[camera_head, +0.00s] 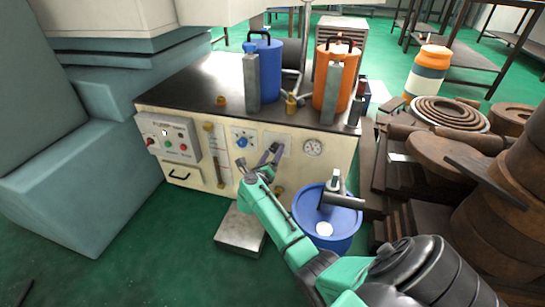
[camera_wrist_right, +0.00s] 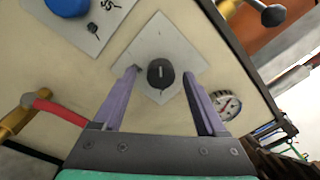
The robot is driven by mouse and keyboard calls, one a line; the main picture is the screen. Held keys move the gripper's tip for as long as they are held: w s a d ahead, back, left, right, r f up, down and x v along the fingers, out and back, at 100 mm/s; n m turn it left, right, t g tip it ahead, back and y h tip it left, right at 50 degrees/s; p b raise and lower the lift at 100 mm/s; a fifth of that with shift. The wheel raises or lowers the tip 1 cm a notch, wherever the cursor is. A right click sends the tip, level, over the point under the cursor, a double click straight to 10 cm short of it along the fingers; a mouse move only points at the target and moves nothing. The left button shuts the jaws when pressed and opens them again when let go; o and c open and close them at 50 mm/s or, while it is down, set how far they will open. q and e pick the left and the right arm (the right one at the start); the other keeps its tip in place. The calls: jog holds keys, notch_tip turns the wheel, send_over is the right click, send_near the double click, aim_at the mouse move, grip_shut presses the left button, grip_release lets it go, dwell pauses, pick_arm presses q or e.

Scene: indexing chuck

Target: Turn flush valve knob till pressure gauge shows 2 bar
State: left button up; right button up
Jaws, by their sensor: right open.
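A black knob (camera_wrist_right: 160,73) with a pale line on its face sits on a white square plate (camera_wrist_right: 150,48) on the cream front panel. My right gripper (camera_head: 258,156) faces this panel with its purple fingers open. In the right wrist view the fingers (camera_wrist_right: 160,76) stand one on each side of the knob, apart from it; the depth left to it is hard to tell. The gripper hides the knob in the head view. The round white pressure gauge (camera_head: 313,147) is to the right of the gripper. It also shows in the right wrist view (camera_wrist_right: 226,104); its reading is too small to tell.
A blue knob (camera_head: 241,142) is on a plate left of my gripper. A red-handled valve (camera_wrist_right: 48,107) and brass fittings project from the panel. A blue barrel (camera_head: 310,238) stands below right, a metal block (camera_head: 240,230) below. Canisters stand on the bench top (camera_head: 190,88).

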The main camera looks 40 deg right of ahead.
jog(key=shift+w+d, duration=0.2)
jog(key=shift+d, duration=0.1)
grip_shut()
pick_arm(q)
jog(key=shift+f, duration=0.1)
